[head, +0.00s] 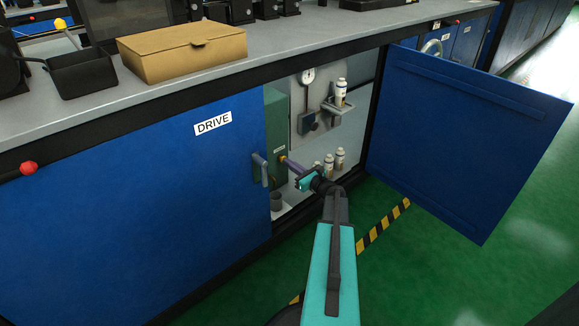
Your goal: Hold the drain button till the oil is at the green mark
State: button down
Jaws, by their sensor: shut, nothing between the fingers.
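A green box (276,118) stands inside the open cabinet, at the left of the opening. A small label (279,149) is on its face. Just below the label is a small yellowish ring (282,158), which looks like the drain button. My gripper (286,161) is shut and empty. Its purple fingers point left at the ring, with the tips at or very near it. I cannot tell if they touch or press it. The oil level and the green mark are too small or hidden to see. A dark cup (276,201) stands below the box.
The blue DRIVE door (150,190) with a grey handle (260,168) is left of the opening. Another blue door (465,135) stands open at right. White bottles (340,158), a dial gauge (308,75) and a wall bracket (338,110) are inside. A cardboard box (185,55) sits on the worktop.

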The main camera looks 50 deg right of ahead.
jog(key=w, duration=0.1)
jog(key=w+p, duration=0.1)
jog(key=shift+w+d+r, duration=0.15)
jog(key=shift+w+r, duration=0.05)
jog(key=shift+w, duration=0.1)
jog(key=shift+w+d, duration=0.1)
dwell(1.1)
dwell(1.0)
jog(key=s+a+p, duration=0.1)
jog(key=s+p, duration=0.3)
jog(key=s, duration=1.1)
jog(key=shift+f, duration=0.2)
jog(key=shift+s+a, duration=0.1)
jog(key=shift+s, duration=0.05)
